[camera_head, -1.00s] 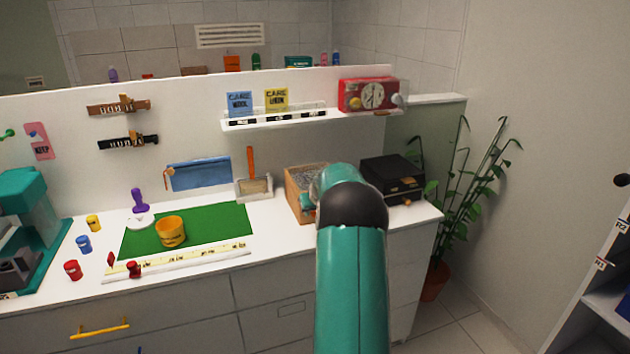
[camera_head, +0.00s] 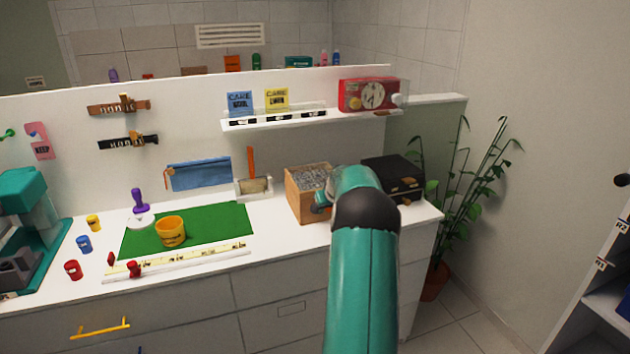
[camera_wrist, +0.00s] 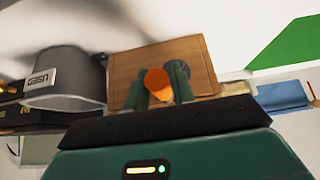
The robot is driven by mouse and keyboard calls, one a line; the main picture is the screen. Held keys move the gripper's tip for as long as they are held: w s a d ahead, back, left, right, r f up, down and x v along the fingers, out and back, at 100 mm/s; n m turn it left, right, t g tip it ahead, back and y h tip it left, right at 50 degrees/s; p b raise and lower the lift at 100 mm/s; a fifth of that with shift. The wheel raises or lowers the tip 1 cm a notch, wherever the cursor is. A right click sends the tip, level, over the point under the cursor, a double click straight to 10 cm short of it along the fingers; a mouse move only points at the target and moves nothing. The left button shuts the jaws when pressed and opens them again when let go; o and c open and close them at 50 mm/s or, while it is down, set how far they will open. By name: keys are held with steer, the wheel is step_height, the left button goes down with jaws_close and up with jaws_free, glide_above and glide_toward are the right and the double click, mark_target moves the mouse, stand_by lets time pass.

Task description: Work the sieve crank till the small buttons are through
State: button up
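A wooden box (camera_head: 297,207) with a grey, grainy top (camera_head: 308,177) stands on the right part of the counter; I take it for the sieve. Single buttons are too small to tell. The wrist view shows the box's wooden face (camera_wrist: 125,72), with a dark round disc at its right. My gripper (camera_wrist: 158,88) is at this face, its two green fingers on either side of an orange crank knob (camera_wrist: 157,82), seemingly closed on it. In the head view my arm hides the knob and the box's right side.
A black case (camera_head: 393,176) stands right of the box. A grey bin marked USED (camera_wrist: 65,85) is beside it in the wrist view. A green mat (camera_head: 205,220) with a yellow cup (camera_head: 171,232) lies left. A shelf (camera_head: 270,121) hangs above.

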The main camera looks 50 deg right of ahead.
steer(key=a, duration=0.1)
steer(key=w+a, duration=0.2)
steer(key=a, duration=0.1)
steer(key=shift+w+a, duration=0.1)
steer(key=shift+w, duration=0.15)
stand_by(0.4)
steer(key=shift+s+d, duration=0.45)
steer(key=shift+d, duration=0.25)
steer(key=shift+s+d, duration=0.4)
steer(key=shift+d, duration=0.35)
steer(key=shift+s+d, duration=0.45)
steer(key=shift+d, duration=0.25)
steer(key=w+a, duration=0.1)
steer(key=a, duration=0.2)
steer(key=w+a, duration=0.1)
steer(key=shift+w+a, duration=0.15)
steer(key=shift+w, duration=0.15)
